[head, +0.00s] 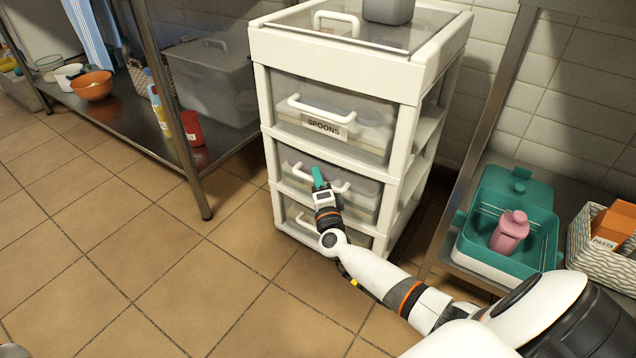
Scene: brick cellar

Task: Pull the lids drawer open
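A white drawer unit (355,55) stands against the tiled wall, with three clear-fronted drawers. The top drawer (330,122) is labelled SPOONS and looks closed. The middle drawer (366,197) has a white handle (341,186) and also looks closed. The bottom drawer (300,215) is partly behind my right arm. I can read no lids label; any label on the lower two is hidden or unreadable. My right gripper (317,176), with teal fingertips, is at the middle drawer's handle. I cannot tell whether its fingers are closed on it. My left gripper is not in view.
A metal shelf (135,135) at left holds an orange bowl (92,86), bottles and a grey bin (213,80). At right, a low shelf holds a teal container (545,230) with a pink bottle (510,231), and a basket (580,238). The tiled floor before the unit is clear.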

